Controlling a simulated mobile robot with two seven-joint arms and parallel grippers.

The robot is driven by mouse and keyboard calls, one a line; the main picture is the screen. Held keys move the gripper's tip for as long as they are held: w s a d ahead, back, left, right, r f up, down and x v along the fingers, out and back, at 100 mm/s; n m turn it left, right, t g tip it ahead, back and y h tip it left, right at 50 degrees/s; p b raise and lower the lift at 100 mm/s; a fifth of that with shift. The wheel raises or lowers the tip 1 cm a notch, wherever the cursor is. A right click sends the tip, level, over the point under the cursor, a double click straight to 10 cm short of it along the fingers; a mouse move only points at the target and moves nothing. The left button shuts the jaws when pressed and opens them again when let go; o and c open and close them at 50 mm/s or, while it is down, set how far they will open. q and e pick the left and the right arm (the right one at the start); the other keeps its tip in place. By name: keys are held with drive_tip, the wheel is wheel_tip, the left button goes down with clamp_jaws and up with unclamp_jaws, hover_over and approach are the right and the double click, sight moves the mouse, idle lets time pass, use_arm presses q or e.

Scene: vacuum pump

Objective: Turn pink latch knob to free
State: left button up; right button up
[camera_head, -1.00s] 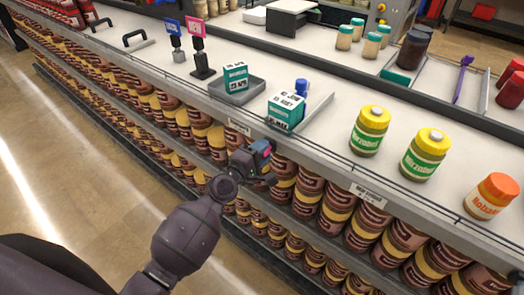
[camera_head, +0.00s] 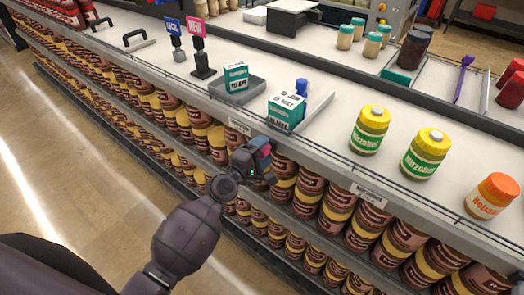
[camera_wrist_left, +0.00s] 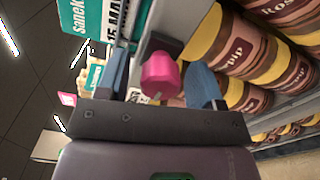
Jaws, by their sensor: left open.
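The pink latch knob (camera_wrist_left: 161,76) shows in the left wrist view, on a dark mount under the shelf edge. My left gripper (camera_wrist_left: 158,80) is open, with one blue finger to the left of the knob and one to the right in that view. Gaps show on both sides of the knob; I cannot tell whether the fingertips reach past it. In the head view my left gripper (camera_head: 262,152) is at the shelf's front edge, below the teal and white box, and mostly hides the knob. My right gripper is not in view.
A teal and white box (camera_head: 286,110) stands on the white shelf top just above my gripper. Another box (camera_head: 236,77) sits in a grey tray. Two yellow-lidded jars (camera_head: 370,130) stand to the right. Rows of brown jars (camera_head: 345,215) fill the shelves below.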

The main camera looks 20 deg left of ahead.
use_arm(q)
drive_tip(key=shift+s+a, duration=0.1)
drive_tip(key=shift+s, duration=0.15)
drive_tip(key=v, duration=1)
drive_tip(key=shift+s+b, duration=0.15)
drive_tip(key=shift+b, duration=0.25)
